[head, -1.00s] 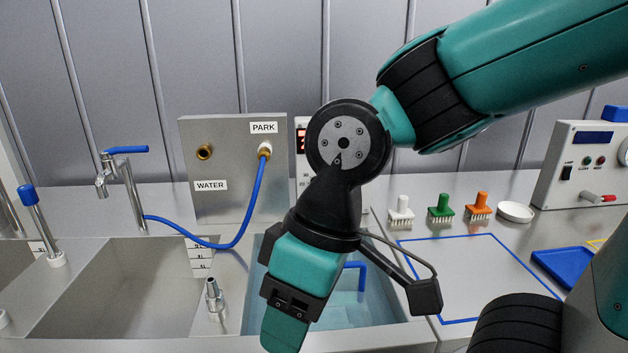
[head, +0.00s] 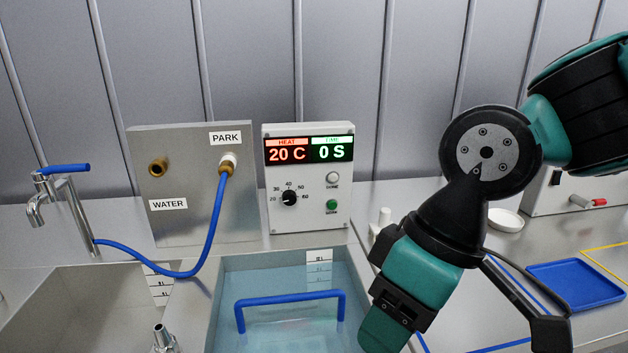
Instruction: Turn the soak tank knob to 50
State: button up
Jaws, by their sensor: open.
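The soak tank knob (head: 289,198) is a small black dial with a white pointer on the white control box, with a scale from 20 to 60 around it. Its pointer is too small to read surely. The red display (head: 287,150) reads HEAT 20 C and the green display (head: 332,149) reads 0 S. The soak tank (head: 214,300) holds water and a blue handle in front of the box. My gripper (head: 383,330) hangs at the tank's right side, below and right of the knob, apart from it. It is open; its fingertips are not clearly seen.
A grey panel marked PARK and WATER (head: 180,225) stands left of the box, with a blue hose (head: 213,222) hanging from it. A tap (head: 66,200) stands further left. A blue tray (head: 575,284) lies at right. Space before the knob is clear.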

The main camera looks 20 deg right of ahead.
aim_at(289, 198)
jog(key=z, duration=2.5)
jog(key=k, duration=0.75)
jog(key=u, duration=1.7)
jog(key=i, duration=0.5)
jog(key=u, duration=0.05)
